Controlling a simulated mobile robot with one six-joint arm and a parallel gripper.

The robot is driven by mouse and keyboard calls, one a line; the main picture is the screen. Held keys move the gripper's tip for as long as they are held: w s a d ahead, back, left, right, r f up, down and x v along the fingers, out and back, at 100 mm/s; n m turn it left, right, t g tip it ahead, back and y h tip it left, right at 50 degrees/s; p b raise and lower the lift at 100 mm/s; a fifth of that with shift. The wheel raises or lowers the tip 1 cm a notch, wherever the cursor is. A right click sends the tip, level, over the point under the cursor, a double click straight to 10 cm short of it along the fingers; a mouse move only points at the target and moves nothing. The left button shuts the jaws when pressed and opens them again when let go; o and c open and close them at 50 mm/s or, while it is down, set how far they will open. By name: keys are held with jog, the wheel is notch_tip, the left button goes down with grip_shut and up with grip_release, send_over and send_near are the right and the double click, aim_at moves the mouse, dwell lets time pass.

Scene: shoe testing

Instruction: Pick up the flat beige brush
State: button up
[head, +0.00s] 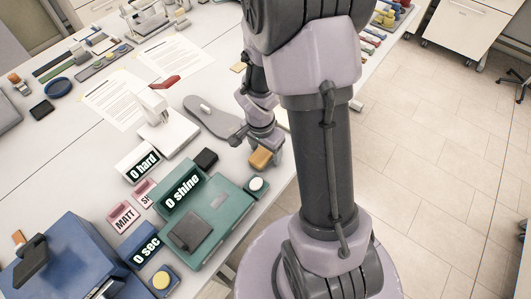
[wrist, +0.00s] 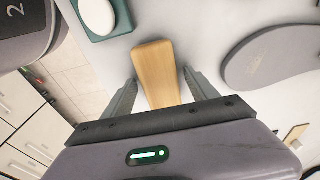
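The flat beige brush (wrist: 154,65) lies on the white table between the fingers of my gripper (wrist: 159,78) in the wrist view. The fingers stand open on both sides of it, with a small gap showing at each side. The brush's near end is hidden behind the gripper body. In the head view the brush (head: 261,157) shows as a tan block near the table's right edge, just under my gripper (head: 264,145).
A green device with a white oval button (head: 257,184) stands close to the brush. A grey shoe sole (head: 213,117) lies on its other side, left in the head view. A white stand (head: 166,132) and a green shine tester (head: 205,220) are nearby. The table edge is close.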

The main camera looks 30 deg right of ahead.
jog(key=c, duration=1.3)
notch_tip(320, 180, up, 10)
jog(key=p, duration=0.3)
jog(key=shift+p, duration=0.3)
